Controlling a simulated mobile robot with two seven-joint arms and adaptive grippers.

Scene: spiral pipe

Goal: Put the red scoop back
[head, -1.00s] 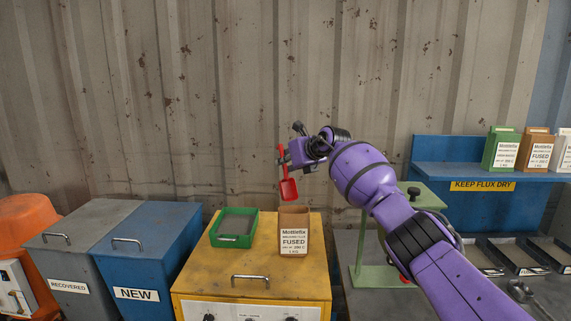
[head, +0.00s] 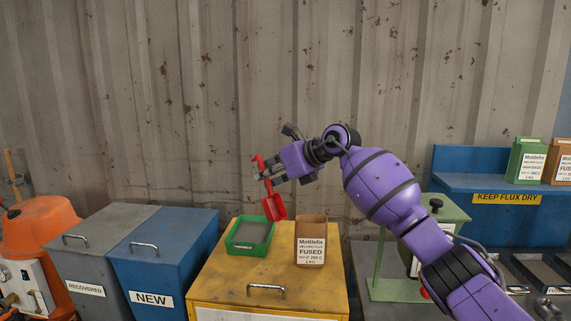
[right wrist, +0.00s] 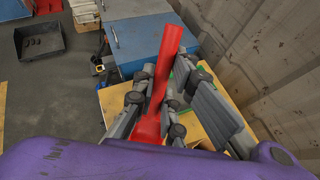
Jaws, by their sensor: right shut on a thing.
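The red scoop (head: 274,207) is in my right gripper (head: 264,175), held in the air by its handle with the bowl hanging down. In the head view the bowl is just above and to the right of the green tray (head: 231,249), apart from it. In the right wrist view the fingers are shut around the red handle (right wrist: 165,65). An open brown carton marked FUSED (head: 310,245) stands on the yellow cabinet (head: 220,285), right of the tray. The tray's floor looks grey. My left gripper is not in view.
A blue NEW bin (head: 170,265) and a grey RECOVERED bin (head: 90,250) stand left of the cabinet. A green stand (head: 400,285) is at the right, near a blue shelf (head: 470,200) with cartons. A corrugated wall rises behind.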

